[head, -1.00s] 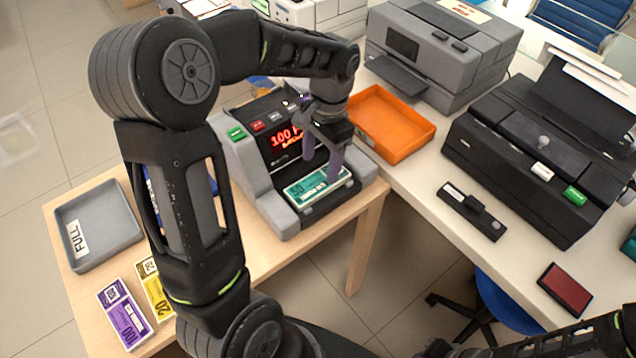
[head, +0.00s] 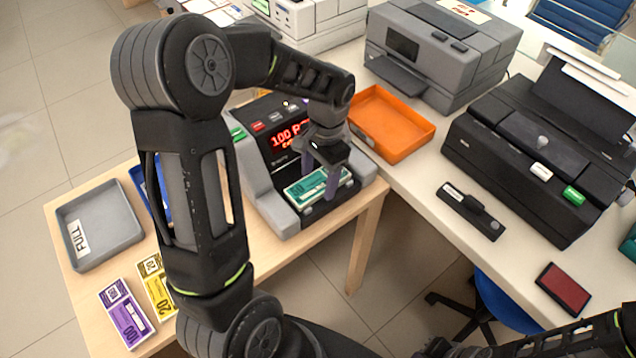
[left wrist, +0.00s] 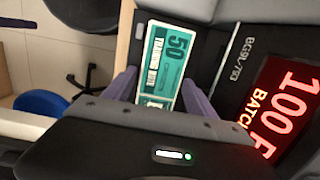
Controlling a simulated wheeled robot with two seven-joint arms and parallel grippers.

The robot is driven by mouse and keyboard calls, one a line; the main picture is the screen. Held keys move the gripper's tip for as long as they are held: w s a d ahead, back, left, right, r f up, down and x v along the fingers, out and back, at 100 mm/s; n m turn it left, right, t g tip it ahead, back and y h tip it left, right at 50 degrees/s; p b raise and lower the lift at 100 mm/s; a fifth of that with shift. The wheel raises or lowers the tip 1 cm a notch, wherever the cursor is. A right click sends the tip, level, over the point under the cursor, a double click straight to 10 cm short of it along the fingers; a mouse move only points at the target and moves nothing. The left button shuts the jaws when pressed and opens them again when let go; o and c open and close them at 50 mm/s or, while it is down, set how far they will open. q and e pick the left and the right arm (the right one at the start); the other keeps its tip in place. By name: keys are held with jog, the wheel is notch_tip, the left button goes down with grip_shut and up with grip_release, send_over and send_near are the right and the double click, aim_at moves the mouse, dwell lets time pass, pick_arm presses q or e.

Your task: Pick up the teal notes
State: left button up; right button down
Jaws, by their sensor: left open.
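The teal notes (head: 304,191) are a banded stack marked 50, lying in the front tray of the grey counting machine (head: 255,190). My left gripper (head: 320,174) is above the stack, pointing down, with its purple fingers apart. In the left wrist view the notes (left wrist: 165,62) show between the two open fingers (left wrist: 160,92), one along each long side. I cannot tell whether the fingers touch the stack. My right gripper is out of view; only part of my right arm shows at the lower right.
A grey tray labelled FULL (head: 128,244) stands on the wooden table, with purple notes (head: 125,313) and yellow notes (head: 156,288) in front. A blue tray is mostly hidden behind my arm. An orange tray (head: 418,141) and black printer (head: 520,185) stand on the right counter.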

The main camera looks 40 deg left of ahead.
aim_at(319, 181)
pick_arm(q)
jog(key=shift+c, duration=0.5)
jog(key=c, duration=1.3)
jog(key=shift+o, duration=0.2)
notch_tip(319, 181, up, 10)
